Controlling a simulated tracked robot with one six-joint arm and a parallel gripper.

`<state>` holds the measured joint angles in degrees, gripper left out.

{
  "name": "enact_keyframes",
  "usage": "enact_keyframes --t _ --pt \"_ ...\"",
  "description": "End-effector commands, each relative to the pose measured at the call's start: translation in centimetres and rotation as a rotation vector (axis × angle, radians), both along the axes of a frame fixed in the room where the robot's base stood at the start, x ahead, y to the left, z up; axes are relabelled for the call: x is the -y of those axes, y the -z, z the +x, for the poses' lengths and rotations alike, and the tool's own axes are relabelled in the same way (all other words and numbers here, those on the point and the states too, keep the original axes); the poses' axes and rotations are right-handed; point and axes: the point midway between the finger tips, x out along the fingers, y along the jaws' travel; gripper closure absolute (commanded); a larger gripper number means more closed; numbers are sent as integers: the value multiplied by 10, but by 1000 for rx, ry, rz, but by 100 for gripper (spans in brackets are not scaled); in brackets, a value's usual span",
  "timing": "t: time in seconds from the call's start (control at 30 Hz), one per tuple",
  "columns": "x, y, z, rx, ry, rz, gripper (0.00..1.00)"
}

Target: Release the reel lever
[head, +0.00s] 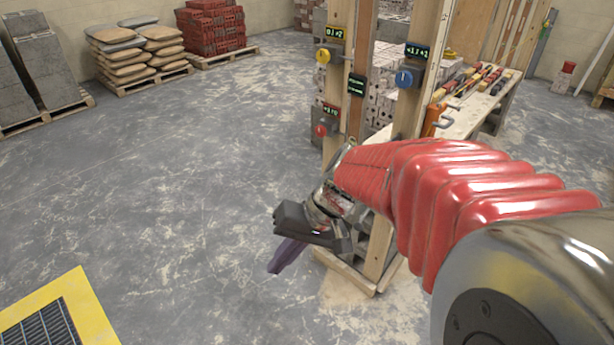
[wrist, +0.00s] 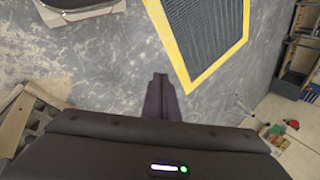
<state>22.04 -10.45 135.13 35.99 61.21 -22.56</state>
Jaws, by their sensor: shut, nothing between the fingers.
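I cannot make out a reel lever for certain in either view. In the head view, a wooden post frame (head: 334,85) carries a yellow knob (head: 322,56), a red knob (head: 320,130) and a blue round part (head: 404,78), each by a small dark display. An orange item (head: 433,119) with a grey handle hangs at the right post. My gripper (head: 274,268) points down over bare floor, left of the frame's foot. Its dark fingers are together and empty, as the wrist view (wrist: 159,78) also shows. My red-sleeved arm hides part of the frame.
A yellow-edged grate (head: 95,305) lies on the floor at lower left, also in the wrist view (wrist: 172,52). Stacked sacks (head: 135,50) and red bricks (head: 210,28) stand far back.

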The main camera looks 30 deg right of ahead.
Motion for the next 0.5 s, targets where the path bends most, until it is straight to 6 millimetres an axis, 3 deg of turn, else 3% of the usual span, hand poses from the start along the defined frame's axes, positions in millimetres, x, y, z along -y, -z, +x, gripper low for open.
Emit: enact_keyframes --t 0.27,0.5 --pt "21 22 38 -23 136 231 100" --pt "54 41 73 9 278 416 100"
